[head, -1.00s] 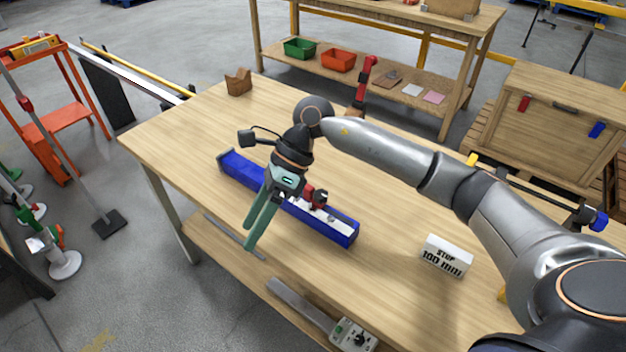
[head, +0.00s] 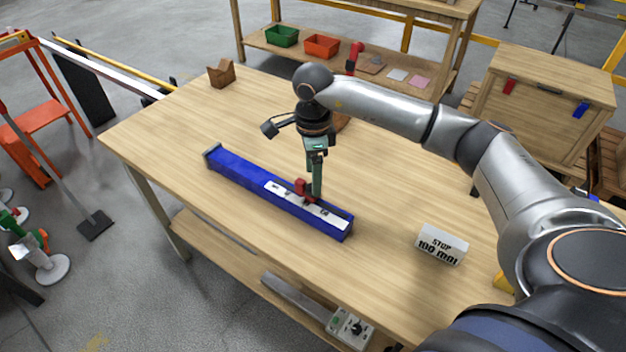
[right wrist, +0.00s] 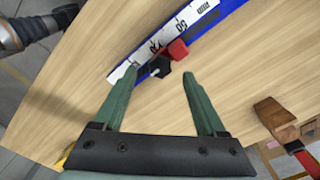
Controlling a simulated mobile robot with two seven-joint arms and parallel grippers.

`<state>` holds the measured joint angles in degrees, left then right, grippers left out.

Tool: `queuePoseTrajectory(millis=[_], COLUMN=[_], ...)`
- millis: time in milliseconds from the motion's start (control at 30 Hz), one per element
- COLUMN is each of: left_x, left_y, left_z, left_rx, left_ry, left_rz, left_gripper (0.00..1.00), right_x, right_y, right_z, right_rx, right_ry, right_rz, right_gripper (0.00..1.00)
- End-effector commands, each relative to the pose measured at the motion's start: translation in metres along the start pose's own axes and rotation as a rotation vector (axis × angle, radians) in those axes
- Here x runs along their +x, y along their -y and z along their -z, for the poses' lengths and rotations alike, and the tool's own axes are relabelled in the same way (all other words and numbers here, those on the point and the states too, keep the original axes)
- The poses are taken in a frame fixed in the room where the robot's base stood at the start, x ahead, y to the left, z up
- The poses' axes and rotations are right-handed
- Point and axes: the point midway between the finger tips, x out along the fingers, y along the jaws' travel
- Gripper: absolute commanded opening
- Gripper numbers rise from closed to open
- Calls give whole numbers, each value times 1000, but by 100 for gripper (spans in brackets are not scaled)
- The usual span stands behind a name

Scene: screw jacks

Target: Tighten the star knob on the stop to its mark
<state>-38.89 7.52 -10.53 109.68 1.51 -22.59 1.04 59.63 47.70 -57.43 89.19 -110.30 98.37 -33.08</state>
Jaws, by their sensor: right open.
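The blue rail (head: 235,172) lies on the wooden table, with a white scale (head: 327,215) along its near right part. The red stop (head: 300,187) sits on the rail; it also shows in the right wrist view (right wrist: 179,49). The black star knob (right wrist: 159,66) sticks out from the stop's side in the right wrist view. The knob's mark cannot be made out.

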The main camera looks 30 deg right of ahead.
Motion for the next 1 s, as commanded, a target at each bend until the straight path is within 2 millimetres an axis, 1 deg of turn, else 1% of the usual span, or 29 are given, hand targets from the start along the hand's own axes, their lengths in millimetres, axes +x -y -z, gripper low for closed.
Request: queuePoseTrajectory(millis=[33,200,333,567,1000], left_x=[-1,-2,-2,-2,-2], left_y=[0,0,0,0,0], left_z=[1,1,1,1,1], left_rx=[0,0,0,0,1], left_ry=[1,1,1,1,1], left_rz=[0,0,0,0,0], left_gripper=[97,97,97,97,97], right_x=[8,25,29,30,29], right_y=[-1,0,0,0,0], right_z=[0,0,0,0,0], right_rx=[0,1,1,1,1], right_ry=[-1,1,1,1,2], right_rz=[-4,-2,-1,0,0], right_gripper=[74,74,74,74,24])
